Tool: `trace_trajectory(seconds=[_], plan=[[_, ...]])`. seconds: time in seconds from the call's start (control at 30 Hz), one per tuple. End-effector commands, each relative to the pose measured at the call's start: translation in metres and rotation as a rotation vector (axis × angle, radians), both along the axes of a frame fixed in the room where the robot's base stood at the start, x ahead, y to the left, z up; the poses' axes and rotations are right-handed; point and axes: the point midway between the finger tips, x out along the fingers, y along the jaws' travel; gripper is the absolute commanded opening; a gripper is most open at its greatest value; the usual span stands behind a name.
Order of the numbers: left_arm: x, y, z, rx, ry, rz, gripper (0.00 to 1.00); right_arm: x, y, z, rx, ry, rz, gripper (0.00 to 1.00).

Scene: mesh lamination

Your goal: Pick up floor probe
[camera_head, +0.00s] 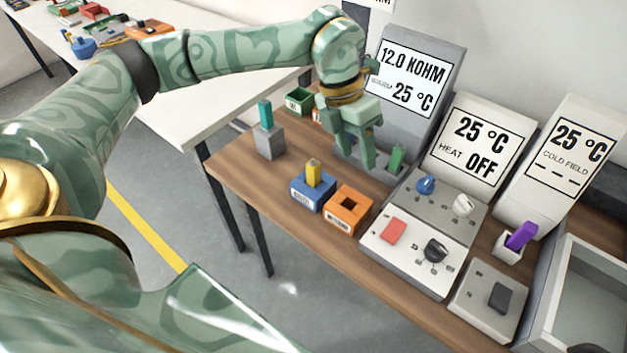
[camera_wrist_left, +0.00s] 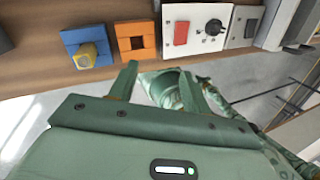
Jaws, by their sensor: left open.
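I cannot tell for certain which thing is the floor probe. Candidates are a teal peg (camera_head: 265,113) upright in a grey block (camera_head: 270,143), a yellow peg (camera_head: 313,172) in a blue block (camera_head: 308,192), and a purple piece (camera_head: 521,235) in a white holder (camera_head: 508,248). My left gripper (camera_head: 354,162) is open, fingers down, over the bench before the 12.0 KOHM display. A green piece (camera_head: 397,158) stands just right of its fingers. In the wrist view the open fingers (camera_wrist_left: 159,72) hold nothing; the yellow peg (camera_wrist_left: 86,56) shows beyond them. My right gripper is not in view.
An orange block with a square hole (camera_head: 348,209) sits beside the blue block. Control panels (camera_head: 398,257) and tilted displays (camera_head: 480,140) crowd the right. A green bin (camera_head: 299,100) stands behind. The bench's front-left strip (camera_head: 250,180) is clear.

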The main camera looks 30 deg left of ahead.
Motion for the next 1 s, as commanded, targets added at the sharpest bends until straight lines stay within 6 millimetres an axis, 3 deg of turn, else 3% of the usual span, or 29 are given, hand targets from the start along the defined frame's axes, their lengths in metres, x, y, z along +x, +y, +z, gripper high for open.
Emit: trace_trajectory(seconds=[0.03, 0.1, 0.23, 0.37, 0.63, 1.0], plan=[[0.007, 0.031, 0.01, 0.102, 0.002, 0.066, 0.48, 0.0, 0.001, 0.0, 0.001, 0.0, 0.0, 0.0], [0.01, 0.064, 0.021, 0.212, 0.018, 0.154, 0.48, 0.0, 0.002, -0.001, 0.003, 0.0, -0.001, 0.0], [0.01, 0.094, 0.028, 0.308, 0.038, 0.245, 0.48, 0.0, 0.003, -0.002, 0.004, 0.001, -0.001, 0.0], [0.01, 0.098, 0.006, 0.325, 0.045, 0.259, 0.48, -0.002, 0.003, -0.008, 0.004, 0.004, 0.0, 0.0], [0.009, 0.097, -0.059, 0.321, 0.045, 0.255, 0.48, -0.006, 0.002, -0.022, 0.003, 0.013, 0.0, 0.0], [0.009, 0.096, -0.092, 0.319, 0.043, 0.255, 0.48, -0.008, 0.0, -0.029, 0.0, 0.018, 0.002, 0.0]])
